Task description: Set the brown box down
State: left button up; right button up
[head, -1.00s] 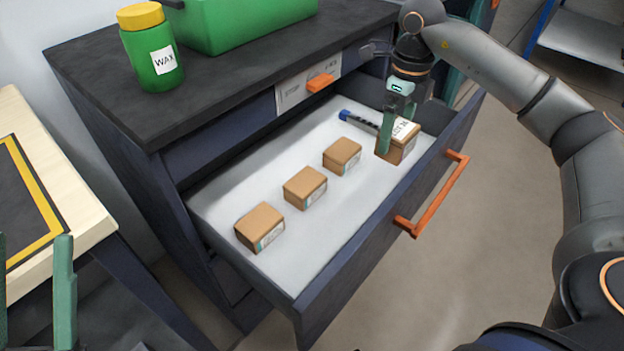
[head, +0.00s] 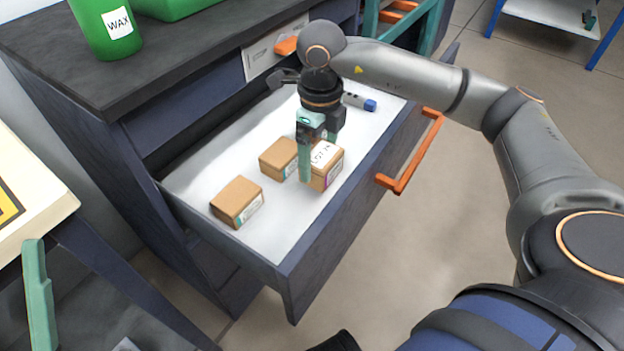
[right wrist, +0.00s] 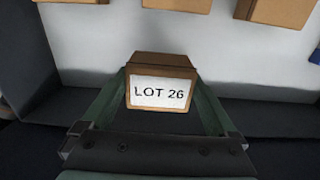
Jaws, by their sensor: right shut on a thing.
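My right gripper (head: 317,165) is shut on a brown box (head: 326,168) with a white label on top. In the right wrist view the box (right wrist: 160,92) sits between the two green fingers, its label reading "LOT 26". It is inside or just above the open drawer (head: 250,235), on the handle side; I cannot tell whether it touches the drawer floor. My left gripper (head: 38,295) shows one finger at the lower left, with no finger against it; it looks open and empty.
Other brown boxes stand in a row in the drawer: a near one (head: 237,202), a middle one (head: 279,158), and one mostly hidden behind my right gripper. A blue-ended marker (head: 359,102) lies farther back. The drawer's near-left end has bare floor.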

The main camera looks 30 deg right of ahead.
jog(key=shift+s+a+f+b, duration=0.2)
jog(key=shift+a+f+b, duration=0.3)
jog(key=shift+a+f, duration=0.65)
jog(key=shift+d+f+b, duration=0.15)
jog(key=shift+f+b, duration=0.15)
jog(key=shift+f, duration=0.4)
jog(key=shift+d+f+b, duration=0.15)
jog(key=shift+f+b, duration=0.15)
jog(key=shift+f, duration=0.35)
jog(key=shift+f, duration=0.1)
jog(key=o, duration=1.1)
notch_tip(320, 180, up, 11)
jog(key=p, duration=0.4)
jog(key=shift+r, duration=0.65)
